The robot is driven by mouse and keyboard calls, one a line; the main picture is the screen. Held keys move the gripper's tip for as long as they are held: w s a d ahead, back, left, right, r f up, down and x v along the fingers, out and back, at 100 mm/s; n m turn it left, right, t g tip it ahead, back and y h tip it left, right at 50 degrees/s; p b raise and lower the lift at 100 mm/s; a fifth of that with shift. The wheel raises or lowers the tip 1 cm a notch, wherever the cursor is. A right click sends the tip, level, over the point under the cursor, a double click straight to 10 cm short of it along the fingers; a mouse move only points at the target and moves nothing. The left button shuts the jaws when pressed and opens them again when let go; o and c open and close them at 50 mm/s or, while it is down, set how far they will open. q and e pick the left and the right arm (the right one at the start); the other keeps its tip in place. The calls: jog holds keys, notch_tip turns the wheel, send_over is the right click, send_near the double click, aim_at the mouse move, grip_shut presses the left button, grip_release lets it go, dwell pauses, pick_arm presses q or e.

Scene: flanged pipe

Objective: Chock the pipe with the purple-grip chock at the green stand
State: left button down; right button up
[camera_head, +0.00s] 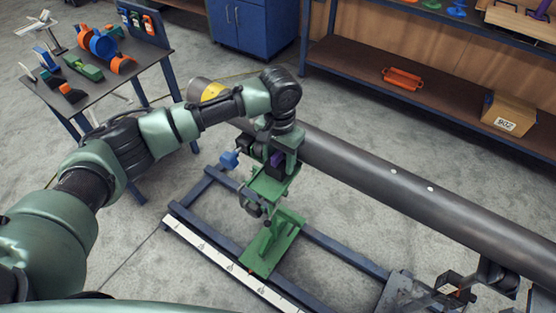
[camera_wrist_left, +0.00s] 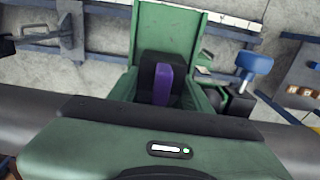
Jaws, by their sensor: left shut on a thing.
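My left gripper (camera_head: 280,150) is over the stand, beside the pipe, and is shut on the purple-grip chock (camera_head: 276,159). In the left wrist view the chock shows as a black block with a purple grip (camera_wrist_left: 162,86), between the stand's green sides. My fingertips are mostly hidden by my wrist. I cannot tell whether the chock touches the pipe. My right gripper is not in view.
A blue knob (camera_head: 229,158) sticks out left of the stand. A blue floor frame (camera_head: 340,254) with a white scale strip (camera_head: 215,253) lies below. A table (camera_head: 115,75) at the upper left bears several coloured parts. A shelf (camera_head: 440,95) stands behind the pipe.

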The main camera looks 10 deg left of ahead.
pick_arm(q)
jog(key=shift+w+d, duration=0.1)
jog(key=shift+w, duration=0.25)
jog(key=c, duration=0.6)
grip_release()
jog(key=shift+s+a+r+p, duration=0.1)
jog(key=shift+s+r+p, duration=0.1)
jog(key=shift+r+p, duration=1.2)
jog(key=shift+s+a+r+p, duration=0.15)
jog(key=shift+r+p, duration=0.8)
jog(key=shift+p, duration=0.75)
jog(key=shift+s+d+r+p, duration=0.1)
jog(key=shift+s+r+p, duration=0.1)
jog(key=shift+r+p, duration=1.2)
jog(key=shift+f, duration=0.25)
